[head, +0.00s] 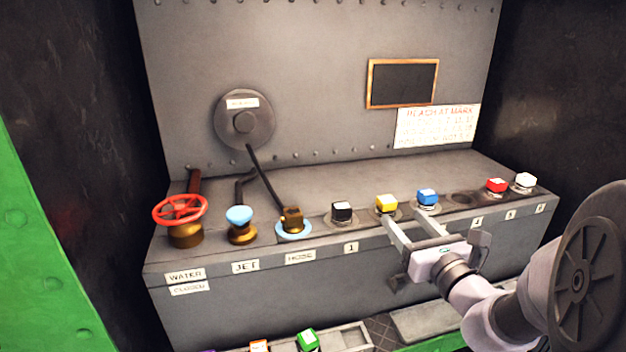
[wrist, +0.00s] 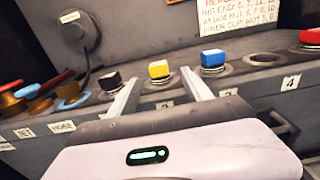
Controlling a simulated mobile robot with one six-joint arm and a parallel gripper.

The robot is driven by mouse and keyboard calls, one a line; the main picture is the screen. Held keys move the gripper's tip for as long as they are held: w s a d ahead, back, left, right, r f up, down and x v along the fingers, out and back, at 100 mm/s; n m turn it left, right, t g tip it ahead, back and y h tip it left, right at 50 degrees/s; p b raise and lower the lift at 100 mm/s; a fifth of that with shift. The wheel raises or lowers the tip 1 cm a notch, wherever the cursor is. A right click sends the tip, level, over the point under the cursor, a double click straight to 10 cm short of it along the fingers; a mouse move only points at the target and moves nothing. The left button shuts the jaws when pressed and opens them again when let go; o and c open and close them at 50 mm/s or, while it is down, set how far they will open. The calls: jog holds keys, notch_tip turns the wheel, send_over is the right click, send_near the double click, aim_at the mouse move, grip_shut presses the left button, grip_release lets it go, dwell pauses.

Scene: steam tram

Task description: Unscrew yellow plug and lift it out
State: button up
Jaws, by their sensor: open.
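The yellow plug (head: 386,204) has a cube-shaped head and sits in a round collar on the grey console, between a black plug (head: 342,211) and a blue plug (head: 427,197). My gripper (head: 402,216) is open and empty, its two fingers reaching towards the console. In the wrist view the yellow plug (wrist: 159,71) shows between and beyond the fingertips of my gripper (wrist: 159,78). In the head view one fingertip overlaps the area just below the yellow plug; I cannot tell whether it touches. The blue plug (wrist: 212,60) stands just right of the right finger in the wrist view.
An empty round socket (head: 460,198) lies right of the blue plug, then a red plug (head: 496,186) and a white plug (head: 525,181). At left are a red valve wheel (head: 180,209), a blue-topped jet knob (head: 239,217) and a hose fitting (head: 292,220). A green plug (head: 307,340) sits in a lower tray.

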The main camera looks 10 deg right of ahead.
aim_at(393, 207)
jog(key=w, duration=0.5)
jog(key=w+b, duration=0.1)
jog(key=w, duration=0.2)
jog(key=shift+w+a+f, duration=0.2)
jog(key=shift+w+a, duration=0.1)
grip_shut()
jog(key=n+y, duration=0.2)
jog(key=y, duration=0.1)
jog(key=n+g+y, duration=0.1)
jog(key=y, duration=0.1)
jog(key=shift+d+n+y, duration=0.2)
jog(key=shift+n+y, duration=0.2)
jog(key=shift+a, duration=0.25)
